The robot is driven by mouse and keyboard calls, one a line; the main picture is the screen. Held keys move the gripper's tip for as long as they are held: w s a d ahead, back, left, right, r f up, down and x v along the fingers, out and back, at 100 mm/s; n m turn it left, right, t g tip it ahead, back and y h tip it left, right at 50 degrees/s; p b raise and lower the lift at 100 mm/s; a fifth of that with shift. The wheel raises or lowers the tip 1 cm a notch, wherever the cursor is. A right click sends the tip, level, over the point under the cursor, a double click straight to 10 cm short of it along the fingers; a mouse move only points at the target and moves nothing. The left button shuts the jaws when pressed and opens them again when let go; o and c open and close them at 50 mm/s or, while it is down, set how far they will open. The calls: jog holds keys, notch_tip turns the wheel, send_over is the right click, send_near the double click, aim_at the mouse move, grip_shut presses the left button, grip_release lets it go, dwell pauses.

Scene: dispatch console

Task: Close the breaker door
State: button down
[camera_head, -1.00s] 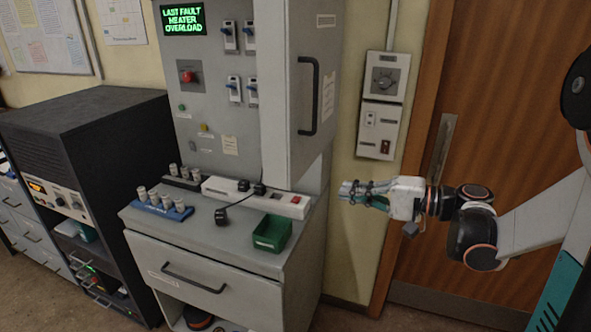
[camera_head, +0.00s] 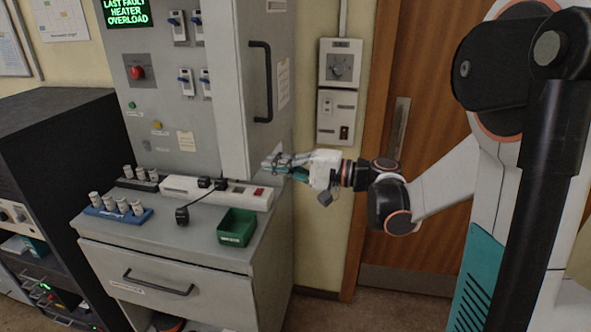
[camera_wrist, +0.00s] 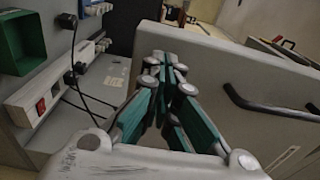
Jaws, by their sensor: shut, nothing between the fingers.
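The breaker door (camera_head: 236,75) is a light grey panel on the upper right of the grey console cabinet. It stands open, swung out from the cabinet, with its black bar handle (camera_head: 263,80) on the face turned to the right. My gripper (camera_head: 268,163) is shut and empty, close to the door's lower edge and below the handle. In the wrist view, the teal-padded fingers (camera_wrist: 165,62) overlap the door's left edge, and the door (camera_wrist: 225,80) fills the right side with its handle (camera_wrist: 265,103). I cannot tell whether the fingers touch the door.
A green bin (camera_head: 237,228), a white power strip (camera_head: 215,193) with black plugs and a blue rack (camera_head: 118,213) sit on the counter below. Grey wall boxes (camera_head: 338,90) and a wooden door (camera_head: 425,110) stand to the right. The floor before the wooden door is clear.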

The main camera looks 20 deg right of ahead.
jog(key=shift+x, duration=0.9)
